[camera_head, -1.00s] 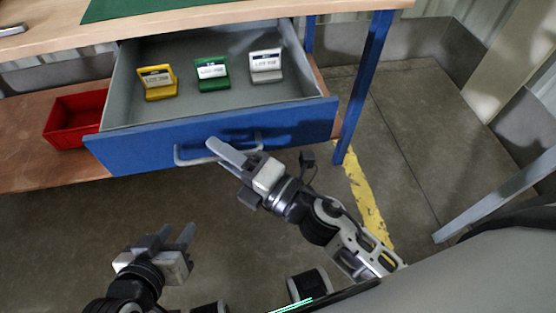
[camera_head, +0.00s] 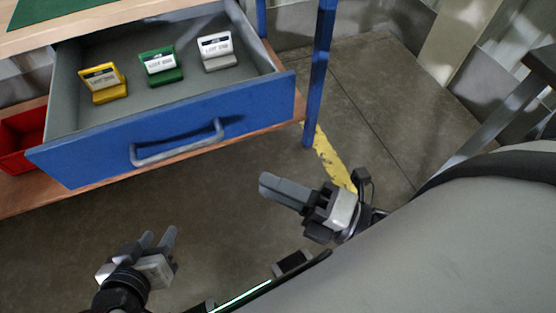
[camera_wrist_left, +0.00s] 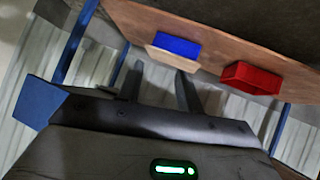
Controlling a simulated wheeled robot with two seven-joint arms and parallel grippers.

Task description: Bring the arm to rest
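My right gripper (camera_head: 266,186) hangs over the floor to the right of and below the blue drawer front (camera_head: 170,132), clear of the drawer handle (camera_head: 178,146). Its fingers overlap from this angle, so their gap cannot be judged, and nothing shows between them. My left gripper (camera_head: 160,238) is low at the lower left, above the floor. Its two fingers stand apart and hold nothing. The left wrist view also shows these parted fingers (camera_wrist_left: 162,80).
The drawer stands open with yellow (camera_head: 105,92), green (camera_head: 162,75) and white (camera_head: 216,58) labelled holders inside. A red bin (camera_head: 22,140) is on the lower shelf; a blue bin (camera_wrist_left: 178,45) shows in the left wrist view. A blue table leg (camera_head: 319,80) stands right of the drawer.

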